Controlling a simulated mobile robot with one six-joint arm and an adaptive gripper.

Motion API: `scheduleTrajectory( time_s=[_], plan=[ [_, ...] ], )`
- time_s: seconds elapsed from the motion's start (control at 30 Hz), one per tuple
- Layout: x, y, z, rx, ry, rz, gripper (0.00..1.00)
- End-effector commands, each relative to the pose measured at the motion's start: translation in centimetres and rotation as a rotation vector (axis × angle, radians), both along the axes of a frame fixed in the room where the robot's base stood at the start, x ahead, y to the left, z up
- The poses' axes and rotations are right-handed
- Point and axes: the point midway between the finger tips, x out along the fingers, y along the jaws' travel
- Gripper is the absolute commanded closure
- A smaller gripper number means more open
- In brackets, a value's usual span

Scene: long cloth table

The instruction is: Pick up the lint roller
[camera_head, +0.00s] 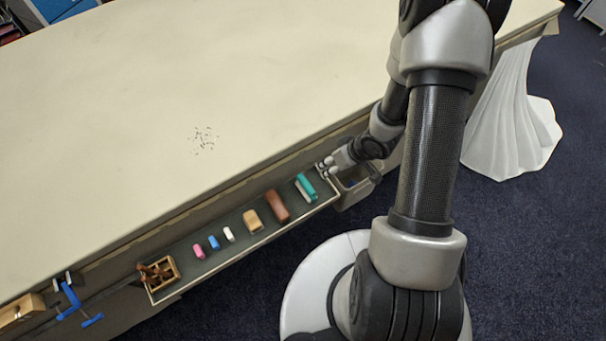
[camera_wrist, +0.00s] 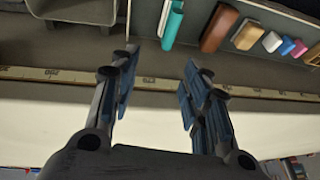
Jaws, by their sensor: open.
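A teal and pale grey-white long piece (camera_head: 306,186) lies at the right end of a narrow tray along the table's front side. It may be the lint roller, but I cannot tell for sure. It also shows at the top of the wrist view (camera_wrist: 172,24). My gripper (camera_head: 328,167) is just beyond that end of the tray, beside the piece and apart from it. In the wrist view my gripper (camera_wrist: 160,60) has its two fingers spread, with nothing between them.
The narrow tray (camera_head: 220,252) also holds a brown block (camera_head: 277,206), a tan block (camera_head: 253,221) and small white, blue and pink pieces. A wooden box (camera_head: 160,273) stands at its left end. A grey bin (camera_head: 357,190) hangs right of it. The tabletop (camera_head: 130,100) is mostly clear.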

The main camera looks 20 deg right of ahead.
Motion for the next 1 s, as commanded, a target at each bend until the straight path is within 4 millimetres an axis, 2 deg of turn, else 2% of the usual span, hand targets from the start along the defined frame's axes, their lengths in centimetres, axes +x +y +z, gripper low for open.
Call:
scheduleTrajectory(
  time_s=[0.17, 0.63, 0.8, 1.0],
  plan=[
    [-0.6, 1.1, -1.8, 0.052, 0.008, 0.011, 0.57],
    [2.2, 3.9, -10.5, 0.052, 0.009, 0.012, 0.57],
    [2.9, 4.4, -12.1, 0.051, 0.008, 0.010, 0.57],
    [3.1, 4.8, -12.9, 0.050, 0.008, 0.011, 0.57]
  ],
)
